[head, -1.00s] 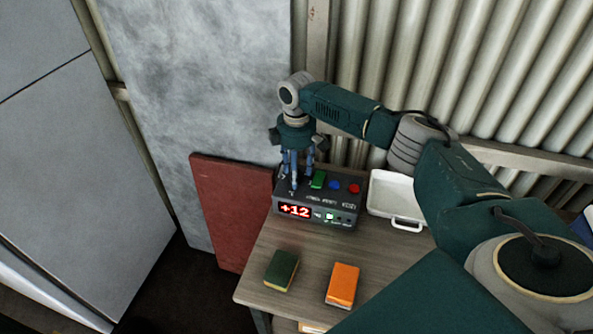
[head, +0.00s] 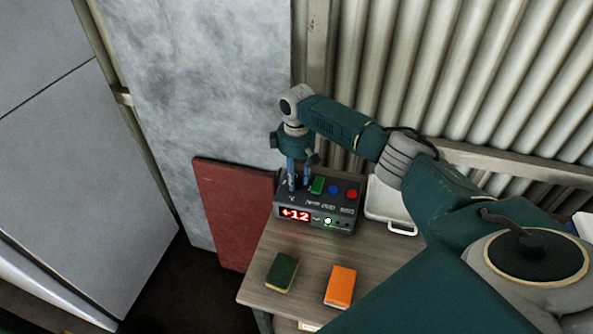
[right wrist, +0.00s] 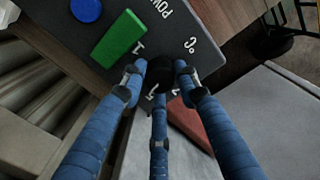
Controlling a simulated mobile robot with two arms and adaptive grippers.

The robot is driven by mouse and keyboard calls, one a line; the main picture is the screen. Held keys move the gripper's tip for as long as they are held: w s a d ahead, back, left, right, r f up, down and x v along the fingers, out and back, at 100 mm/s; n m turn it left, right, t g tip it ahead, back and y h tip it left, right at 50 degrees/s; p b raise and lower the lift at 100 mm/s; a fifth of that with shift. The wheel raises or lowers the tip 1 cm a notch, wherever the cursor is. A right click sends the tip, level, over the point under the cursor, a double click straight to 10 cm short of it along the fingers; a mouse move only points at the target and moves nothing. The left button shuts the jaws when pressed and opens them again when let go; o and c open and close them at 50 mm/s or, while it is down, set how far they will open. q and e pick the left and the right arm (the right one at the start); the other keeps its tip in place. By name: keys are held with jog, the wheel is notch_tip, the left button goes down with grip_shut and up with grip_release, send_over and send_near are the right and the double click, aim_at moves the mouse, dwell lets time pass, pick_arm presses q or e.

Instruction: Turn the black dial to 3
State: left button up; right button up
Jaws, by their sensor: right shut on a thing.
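A dark control box (head: 318,207) stands on the table, with a red display (head: 296,215) reading +12. My right gripper (head: 299,186) points down at the left part of the box top. In the right wrist view its three blue fingers (right wrist: 160,78) are closed around the black dial (right wrist: 165,74), which is mostly hidden between the fingertips. White marks show on the box around the dial, but its pointer setting cannot be read. My left gripper is in neither view.
Beside the dial are a green switch (head: 317,185), a blue button (head: 333,190) and a red button (head: 352,194). A white tray (head: 390,226) stands right of the box.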

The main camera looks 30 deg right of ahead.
jog(key=m+p, duration=0.1)
jog(key=m, duration=0.1)
jog(key=m+p, duration=0.1)
jog(key=p, duration=0.1)
jog(key=shift+r+m, duration=0.2)
jog(key=shift+m, duration=0.2)
jog(key=shift+f+m+p, duration=0.1)
jog(key=shift+m+p, duration=1.1)
jog(key=shift+m, duration=0.7)
jog(key=o, duration=1.2)
jog(key=shift+c, duration=0.2)
